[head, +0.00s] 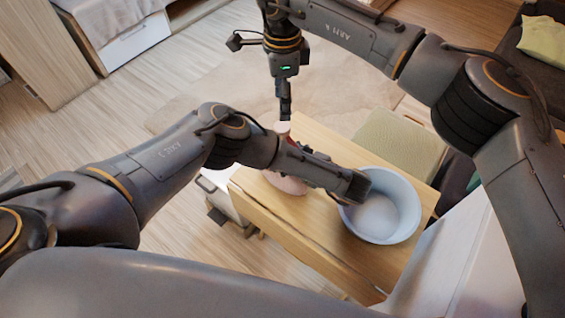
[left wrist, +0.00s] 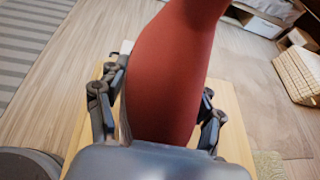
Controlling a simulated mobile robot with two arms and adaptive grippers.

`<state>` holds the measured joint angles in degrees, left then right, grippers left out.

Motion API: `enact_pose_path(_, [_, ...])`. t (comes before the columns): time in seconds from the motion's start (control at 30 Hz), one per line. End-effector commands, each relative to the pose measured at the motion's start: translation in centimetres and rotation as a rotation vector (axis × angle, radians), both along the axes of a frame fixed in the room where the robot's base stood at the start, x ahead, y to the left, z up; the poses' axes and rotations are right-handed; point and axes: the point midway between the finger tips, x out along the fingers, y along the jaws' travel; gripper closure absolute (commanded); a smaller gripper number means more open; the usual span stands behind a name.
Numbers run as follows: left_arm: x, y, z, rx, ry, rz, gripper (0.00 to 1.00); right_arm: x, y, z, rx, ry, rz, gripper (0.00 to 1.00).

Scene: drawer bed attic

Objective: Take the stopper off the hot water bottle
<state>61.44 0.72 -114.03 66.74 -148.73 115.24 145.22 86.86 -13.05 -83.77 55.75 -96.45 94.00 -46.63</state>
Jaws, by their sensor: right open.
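The hot water bottle (head: 288,184) stands pinkish-red on the wooden table, mostly hidden behind my left arm. In the left wrist view the bottle (left wrist: 172,75) is a large red body, tilted, between the fingers of my left gripper (left wrist: 160,115), which appear to press on both its sides. The pale top of the bottle, where the stopper (head: 283,128) appears to be, shows just above my left arm. My right gripper (head: 284,112) is open and points straight down directly over this top; contact cannot be told.
A pale blue bowl (head: 405,227) stands on the wooden table (head: 318,240), right next to the end of my left arm. A greenish cushioned seat (head: 398,140) is behind the table. A white drawer unit (head: 135,42) is at the back left. Open floor lies to the left.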

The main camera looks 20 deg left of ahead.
Motion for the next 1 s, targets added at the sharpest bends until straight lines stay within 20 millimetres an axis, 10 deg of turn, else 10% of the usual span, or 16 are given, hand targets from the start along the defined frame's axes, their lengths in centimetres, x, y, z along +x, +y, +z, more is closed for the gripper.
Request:
enact_pose_path(0.27, [0.0,0.02,-0.05,-0.001,0.0,0.0,1.0,0.0,-0.01,0.0,0.0,0.0,-0.001,0.43])
enact_pose_path(0.57, [-0.01,0.02,-0.07,-0.002,0.001,0.0,1.0,0.01,0.04,0.0,0.0,0.0,-0.276,0.43])
enact_pose_path(1.0, [-0.02,0.03,-0.09,-0.001,0.002,0.001,1.0,0.01,0.12,0.01,-0.002,0.001,-1.275,0.43])
